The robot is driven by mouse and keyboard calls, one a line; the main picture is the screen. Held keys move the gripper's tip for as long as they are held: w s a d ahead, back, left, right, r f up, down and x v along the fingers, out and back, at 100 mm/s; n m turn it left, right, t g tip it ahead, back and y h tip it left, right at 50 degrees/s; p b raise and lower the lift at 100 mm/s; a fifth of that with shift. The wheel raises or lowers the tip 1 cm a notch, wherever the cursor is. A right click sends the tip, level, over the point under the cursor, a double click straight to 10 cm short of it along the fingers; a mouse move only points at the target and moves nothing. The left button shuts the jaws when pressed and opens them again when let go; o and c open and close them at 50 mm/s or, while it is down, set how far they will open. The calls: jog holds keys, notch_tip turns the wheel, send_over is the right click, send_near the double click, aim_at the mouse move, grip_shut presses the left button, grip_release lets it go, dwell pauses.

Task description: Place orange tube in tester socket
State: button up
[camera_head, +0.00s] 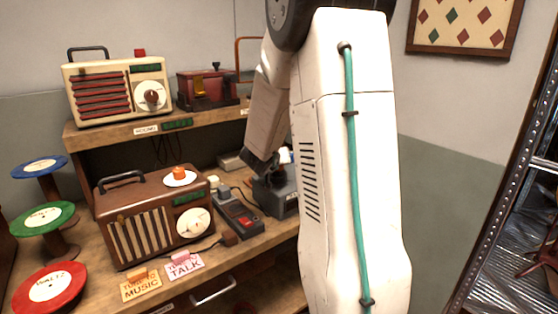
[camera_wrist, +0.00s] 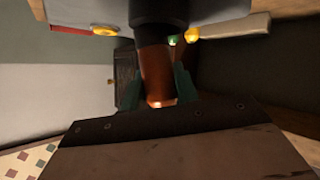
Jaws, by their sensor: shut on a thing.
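In the wrist view my gripper (camera_wrist: 157,88) has its two green fingers shut on the orange tube (camera_wrist: 156,62), one on each side. The tube's far end meets a dark round part (camera_wrist: 160,13) that looks like the tester socket. I cannot tell whether the tube is inside it or only against it. In the head view a grey box (camera_head: 281,200) with a dark top, likely the tester, stands on the lower shelf. My gripper is mostly hidden there behind my arm, just above this box, and the tube cannot be made out.
A cream radio (camera_head: 115,90) and a red device (camera_head: 207,88) stand on the upper shelf. Small green (camera_wrist: 173,40) and yellow (camera_wrist: 192,34) round parts sit beside the tube.

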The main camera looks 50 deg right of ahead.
jog(key=o, duration=0.8)
jog(key=shift+s+f, duration=0.1)
jog(key=v, duration=1.2)
jog(key=w+a+r+n+t+y, duration=0.2)
jog(key=a+y, duration=0.1)
jog(key=a, duration=0.3)
jog(key=w+a+r+n+t+y, duration=0.2)
jog(key=w+a+t, duration=0.1)
jog(key=a, duration=0.3)
jog(key=s+a+n+y, duration=0.3)
jog(key=a+y, duration=0.3)
jog(key=a, duration=0.6)
jog(key=s+a+f+n+g+y, duration=0.15)
jog(key=s+a+g, duration=0.25)
jog(key=s+a, duration=0.4)
jog(key=s+d+g, duration=0.1)
jog(key=s+g, duration=0.1)
jog(key=s, duration=0.3)
jog(key=s+g+h, duration=0.1)
jog(key=s, duration=0.4)
jog(key=s+d+f+n+g, duration=0.1)
jog(key=s+g, duration=0.1)
jog(key=s, duration=0.3)
jog(key=shift+s+d+g, duration=0.25)
jog(key=shift+d+g, duration=0.05)
jog(key=shift+d, duration=0.05)
